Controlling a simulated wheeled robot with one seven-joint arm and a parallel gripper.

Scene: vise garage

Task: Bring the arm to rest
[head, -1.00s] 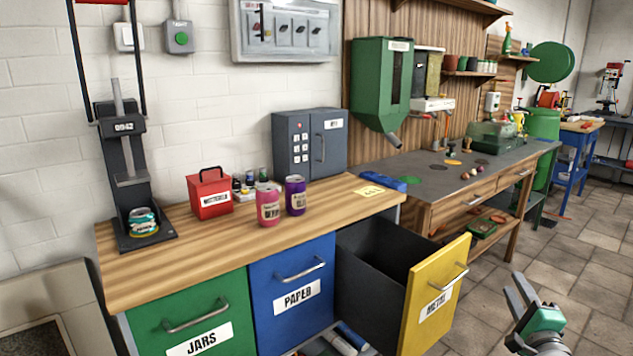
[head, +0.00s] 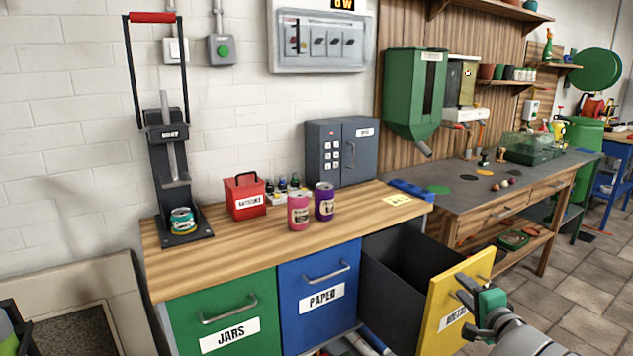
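My gripper (head: 467,307) is at the lower right, in front of the yellow METAL drawer (head: 436,319). Its dark fingers point left toward the drawer front and look spread apart, with nothing visible held between them. It overlaps the drawer's label and handle area, so the handle is mostly hidden. I cannot tell whether the fingers touch the drawer. The drawer stands pulled out, and its dark inside (head: 395,285) looks empty where I can see it. My arm reaches in from the bottom right.
The wooden counter (head: 250,262) holds a can crusher (head: 172,180) with a can, a red box (head: 245,197), a pink can (head: 299,211) and a purple can (head: 324,201). The green JARS drawer (head: 227,308) and blue PAPER drawer (head: 320,285) are shut. Floor (head: 575,290) is clear at the right.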

